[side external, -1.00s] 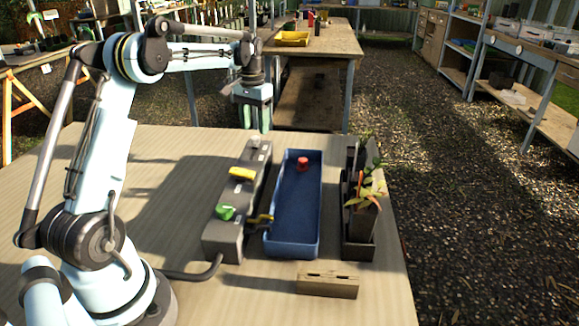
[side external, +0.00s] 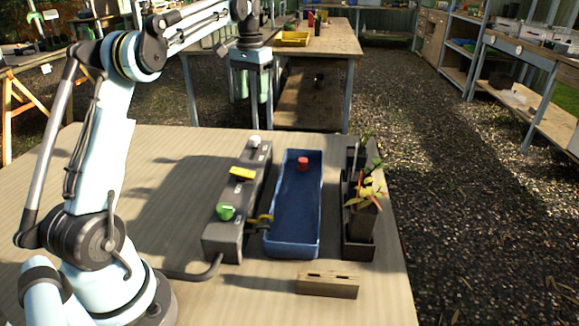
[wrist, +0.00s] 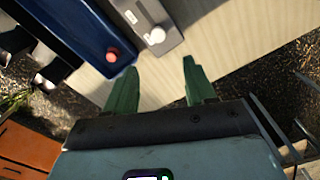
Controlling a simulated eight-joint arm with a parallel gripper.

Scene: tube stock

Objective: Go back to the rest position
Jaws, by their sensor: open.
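My gripper (side external: 250,88) hangs in the air beyond the far edge of the workbench in the side view, pointing down. In the wrist view its two green fingers (wrist: 156,88) stand wide apart with nothing between them. It is open and empty. It touches nothing that I can see.
On the bench (side external: 130,190) stand a grey control box (side external: 222,238) with a green, a yellow and a white knob, a blue tray (side external: 292,215) with a red piece at its far end, a dark rack (side external: 358,250) with plants, and a slotted wooden block (side external: 327,286). The bench's left part is clear.

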